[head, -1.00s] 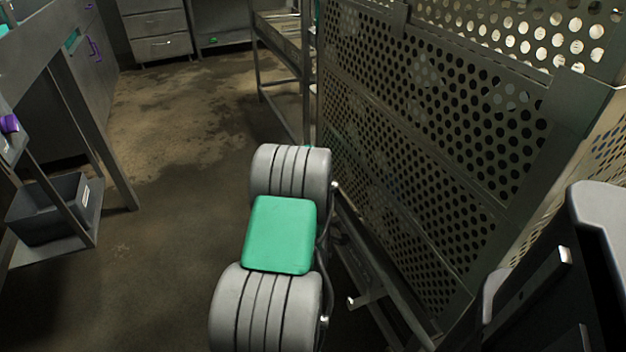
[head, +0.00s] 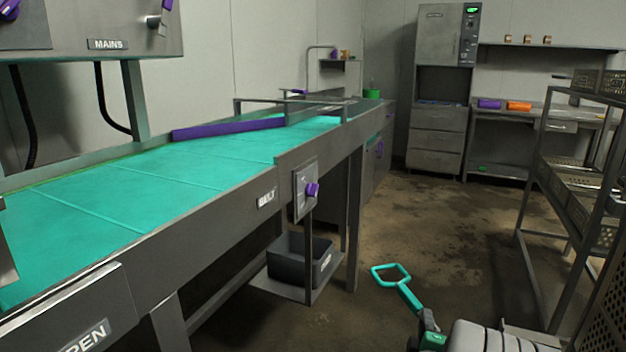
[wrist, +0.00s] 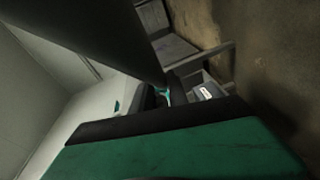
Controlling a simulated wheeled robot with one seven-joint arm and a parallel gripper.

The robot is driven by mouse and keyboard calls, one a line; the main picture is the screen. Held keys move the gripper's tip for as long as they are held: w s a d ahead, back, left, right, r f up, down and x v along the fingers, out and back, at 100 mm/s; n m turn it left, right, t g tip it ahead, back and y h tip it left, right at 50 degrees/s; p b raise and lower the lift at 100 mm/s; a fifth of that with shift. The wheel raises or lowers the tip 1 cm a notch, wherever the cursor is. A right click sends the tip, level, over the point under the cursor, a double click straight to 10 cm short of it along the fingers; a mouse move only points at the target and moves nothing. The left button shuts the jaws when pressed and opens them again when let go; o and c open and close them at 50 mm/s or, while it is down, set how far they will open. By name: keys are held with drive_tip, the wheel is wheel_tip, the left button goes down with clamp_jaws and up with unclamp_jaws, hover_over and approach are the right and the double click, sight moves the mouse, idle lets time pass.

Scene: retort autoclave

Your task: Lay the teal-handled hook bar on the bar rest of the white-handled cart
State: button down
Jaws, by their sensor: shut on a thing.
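The teal-handled hook bar (head: 410,298) shows in the head view at the bottom, right of centre. Its open teal loop handle (head: 391,268) points up and left, over the floor. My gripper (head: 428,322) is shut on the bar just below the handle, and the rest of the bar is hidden. In the wrist view a small bit of teal (wrist: 163,94) shows between dark parts at the middle; the picture is dark there. The white-handled cart and its bar rest cannot be made out in either view now.
A long conveyor with a teal belt (head: 130,195) runs along the left. A dark bin (head: 300,262) sits on a low shelf beneath it. A metal rack (head: 545,215) stands at right, with a perforated panel (head: 608,310) in the corner. The floor (head: 430,225) between is clear.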

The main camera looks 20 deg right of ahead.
drive_tip(key=w+a+r+n+t+y, duration=0.1)
drive_tip(key=w+a+r+n+y, duration=0.1)
drive_tip(key=a, duration=0.6)
drive_tip(key=w+a+r+n+t+y, duration=0.1)
drive_tip(key=a+y, duration=0.3)
drive_tip(key=a, duration=0.5)
drive_tip(key=w+a+r+n+t+y, duration=0.1)
drive_tip(key=w+a+r+n+y, duration=0.2)
drive_tip(key=a, duration=0.6)
drive_tip(key=shift+w+r+n+y+p, duration=0.25)
drive_tip(key=shift+n+y+p, duration=0.15)
drive_tip(key=shift+n, duration=0.1)
